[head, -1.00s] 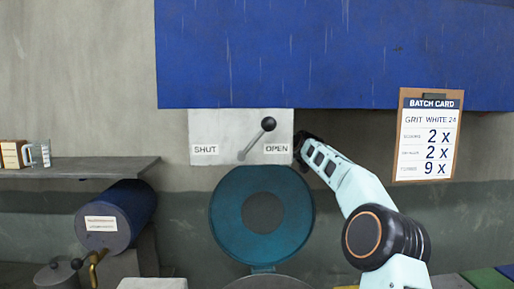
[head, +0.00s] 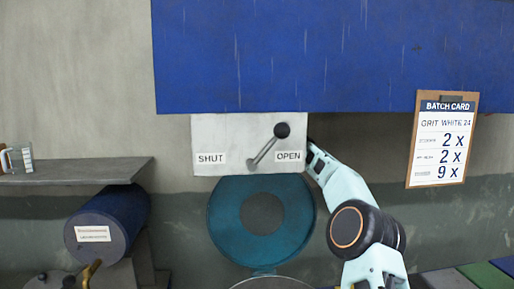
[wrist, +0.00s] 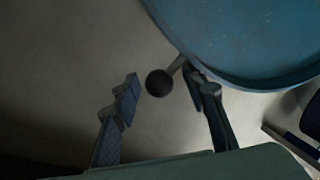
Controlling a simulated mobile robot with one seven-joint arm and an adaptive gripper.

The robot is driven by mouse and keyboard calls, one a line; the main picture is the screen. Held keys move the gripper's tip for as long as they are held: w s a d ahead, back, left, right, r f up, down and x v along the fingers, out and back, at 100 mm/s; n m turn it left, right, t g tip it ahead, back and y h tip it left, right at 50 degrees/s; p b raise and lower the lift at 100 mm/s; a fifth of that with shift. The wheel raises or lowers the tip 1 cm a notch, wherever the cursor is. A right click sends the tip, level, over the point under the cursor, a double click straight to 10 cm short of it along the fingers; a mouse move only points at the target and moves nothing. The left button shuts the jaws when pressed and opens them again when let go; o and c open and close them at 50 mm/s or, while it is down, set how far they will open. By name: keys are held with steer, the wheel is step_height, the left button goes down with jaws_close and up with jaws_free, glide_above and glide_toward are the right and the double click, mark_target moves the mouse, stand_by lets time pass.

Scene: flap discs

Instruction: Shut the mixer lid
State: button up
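The mixer lid (head: 230,240) is a teal disc with a grey centre, standing upright and open behind the mixer's rim (head: 272,283). Above it, a pale plate (head: 225,135) carries a lever with a dark ball knob (head: 282,130), tilted toward the OPEN label. In the head view my arm reaches to the plate's right edge, and my gripper's fingers are not clearly seen. In the wrist view my gripper (wrist: 165,84) is open, with the ball knob (wrist: 158,83) between its fingers. I cannot tell whether a finger touches it. The teal lid edge (wrist: 240,40) shows at upper right.
A blue hood (head: 330,60) hangs above the plate. A batch card (head: 441,140) is on the wall at right. At left are a grey shelf (head: 75,172) with a mug (head: 18,160) and a blue drum (head: 110,222) below it.

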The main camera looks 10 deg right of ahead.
stand_by(0.3)
jaws_close()
steer(key=shift+d+f+b, duration=0.1)
steer(key=shift+b, duration=0.3)
